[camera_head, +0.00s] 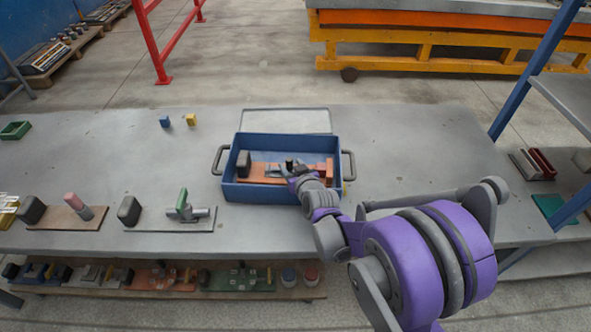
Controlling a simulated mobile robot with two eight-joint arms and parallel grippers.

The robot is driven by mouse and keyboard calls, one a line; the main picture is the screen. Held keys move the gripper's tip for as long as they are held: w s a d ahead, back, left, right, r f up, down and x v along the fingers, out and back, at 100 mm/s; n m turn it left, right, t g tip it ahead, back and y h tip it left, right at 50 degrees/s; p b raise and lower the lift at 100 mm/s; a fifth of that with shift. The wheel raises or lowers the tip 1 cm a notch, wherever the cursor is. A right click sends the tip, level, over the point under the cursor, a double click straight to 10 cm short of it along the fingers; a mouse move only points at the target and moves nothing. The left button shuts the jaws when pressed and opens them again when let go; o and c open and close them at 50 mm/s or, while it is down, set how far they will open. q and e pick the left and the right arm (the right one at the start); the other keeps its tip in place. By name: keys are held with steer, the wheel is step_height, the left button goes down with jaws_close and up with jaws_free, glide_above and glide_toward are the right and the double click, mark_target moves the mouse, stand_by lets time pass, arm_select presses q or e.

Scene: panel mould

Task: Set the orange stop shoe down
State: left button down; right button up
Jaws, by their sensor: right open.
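The orange stop shoe (258,179) lies in the blue box (262,194) on the grey table. It looks like a flat orange base with a dark block (243,162) at its left end and a raised orange part at its right. My right gripper (284,168) reaches into the box from the right, over the middle of the shoe. Its jaws are open, with dark parts of the shoe close to them. The jaws are small here, and contact is hard to tell. My left gripper is not in view.
Two similar shoes, one with a pink knob (72,199) and one with a green handle (182,199), stand left of the box. Small blue (165,122) and yellow (191,119) blocks lie behind. A lower shelf (308,294) holds more parts. The table right of the box is mostly clear.

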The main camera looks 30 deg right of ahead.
steer(key=shift+s+a+r, duration=0.1)
steer(key=shift+s+r, duration=0.05)
steer(key=shift+s, duration=0.1)
steer(key=p+v, duration=0.2)
steer(key=v, duration=0.9)
steer(key=s+a+g+y, duration=0.1)
steer(key=s+a, duration=0.1)
steer(key=a, duration=0.1)
steer(key=s+a+f+n+g+y, duration=0.1)
steer(key=s+a+g, duration=0.1)
steer(key=s+a, duration=0.1)
steer(key=s+a+f+n+g+y, duration=0.1)
steer(key=s+a, duration=0.1)
steer(key=a, duration=0.2)
steer(key=shift+s+a+f, duration=0.15)
steer(key=shift+s+f, duration=0.05)
steer(key=shift+s, duration=0.1)
steer(key=s+a+f+g, duration=0.1)
steer(key=s+g, duration=0.3)
steer(key=s, duration=0.5)
steer(key=shift+a+f+n, duration=0.25)
steer(key=shift+a+n, duration=0.05)
steer(key=shift+a, duration=0.55)
steer(key=shift+s, duration=0.1)
